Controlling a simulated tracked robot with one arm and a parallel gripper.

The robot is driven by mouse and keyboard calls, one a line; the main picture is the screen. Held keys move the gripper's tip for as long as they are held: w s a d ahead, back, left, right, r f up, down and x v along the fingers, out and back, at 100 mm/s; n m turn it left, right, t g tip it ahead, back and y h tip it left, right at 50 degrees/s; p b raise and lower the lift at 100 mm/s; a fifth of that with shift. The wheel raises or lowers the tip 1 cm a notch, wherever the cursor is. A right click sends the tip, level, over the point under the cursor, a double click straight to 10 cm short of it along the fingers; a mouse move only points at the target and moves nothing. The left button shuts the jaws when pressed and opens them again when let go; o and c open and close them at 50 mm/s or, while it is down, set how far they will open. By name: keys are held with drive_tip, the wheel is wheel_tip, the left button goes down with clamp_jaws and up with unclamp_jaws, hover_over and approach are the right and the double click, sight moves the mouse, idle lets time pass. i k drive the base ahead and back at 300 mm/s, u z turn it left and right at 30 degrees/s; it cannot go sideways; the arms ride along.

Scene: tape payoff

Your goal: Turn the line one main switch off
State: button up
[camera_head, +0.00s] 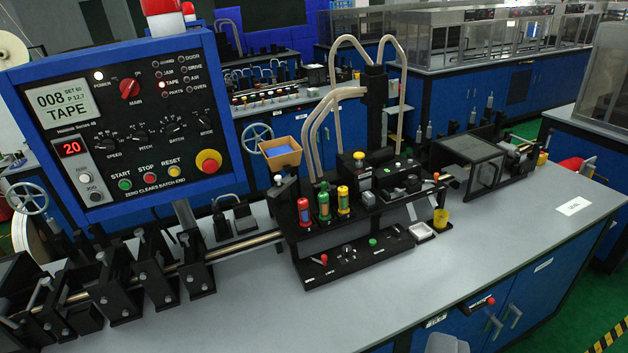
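A blue-framed control panel (120,130) stands at the left. Its red rotary knob (130,88), labelled MAIN, sits near the top, with its pointer roughly upright and tilted slightly. The exact position marks are too small to read. The POWER lamp (98,76) beside it glows white. The screen (63,103) reads 008 TAPE, and a red display (71,148) reads 20. No label reading line one is legible. My gripper is not visible in this view.
A red mushroom button (208,161) and smaller knobs share the panel. Black guide blocks (150,272) and a tooling station (365,215) stand on the grey bench (480,255). A red-tipped handle (490,300) projects from the blue cabinet front. The bench's front right is mostly clear.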

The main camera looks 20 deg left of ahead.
sight(128, 88)
drive_tip(key=u, duration=0.6)
drive_tip(key=i, duration=1.15)
drive_tip(key=u, duration=0.5)
